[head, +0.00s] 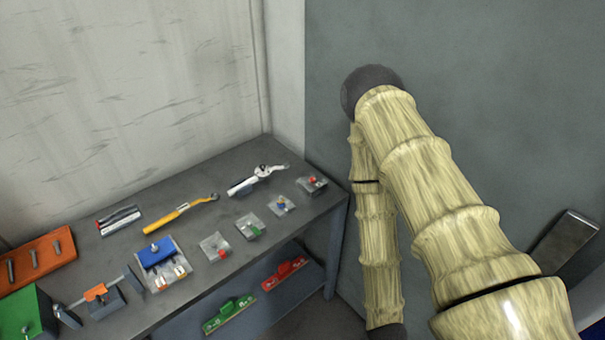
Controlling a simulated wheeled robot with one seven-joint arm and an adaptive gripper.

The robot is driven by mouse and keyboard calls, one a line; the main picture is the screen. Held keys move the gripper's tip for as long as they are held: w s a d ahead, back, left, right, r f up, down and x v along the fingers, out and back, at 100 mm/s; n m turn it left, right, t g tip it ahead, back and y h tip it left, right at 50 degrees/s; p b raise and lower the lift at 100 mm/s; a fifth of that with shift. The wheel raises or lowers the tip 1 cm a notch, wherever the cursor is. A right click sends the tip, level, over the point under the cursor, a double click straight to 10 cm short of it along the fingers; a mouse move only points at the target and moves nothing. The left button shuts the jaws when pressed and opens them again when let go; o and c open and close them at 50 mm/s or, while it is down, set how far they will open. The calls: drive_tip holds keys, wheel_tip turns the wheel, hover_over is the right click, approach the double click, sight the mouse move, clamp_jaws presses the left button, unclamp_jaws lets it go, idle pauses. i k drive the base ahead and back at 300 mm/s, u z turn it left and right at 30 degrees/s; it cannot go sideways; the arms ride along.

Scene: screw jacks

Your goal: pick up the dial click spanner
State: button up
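Two spanner-like tools lie on the grey workbench (188,276). One is white and silver with a round, dial-like part near its middle (258,179), towards the back right of the bench; it looks most like the dial click spanner. The other is a yellow-handled spanner (182,214) with a dark and silver head, to its left. Neither is held. My arm hangs folded to the right of the bench, apart from both tools. My gripper is not in view; the forearm runs down out of the bottom edge.
Small clear trays with parts (215,246) line the bench's front. A blue block on a plate (160,255), an orange-topped tool (96,292), a green box (26,312) and an orange rack (36,262) crowd the left. Green (229,313) and red (285,273) items lie on the lower shelf. Walls stand behind.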

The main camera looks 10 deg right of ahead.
sight(260, 175)
drive_tip(key=u, duration=1)
drive_tip(key=i, duration=0.35)
drive_tip(key=z, duration=0.7)
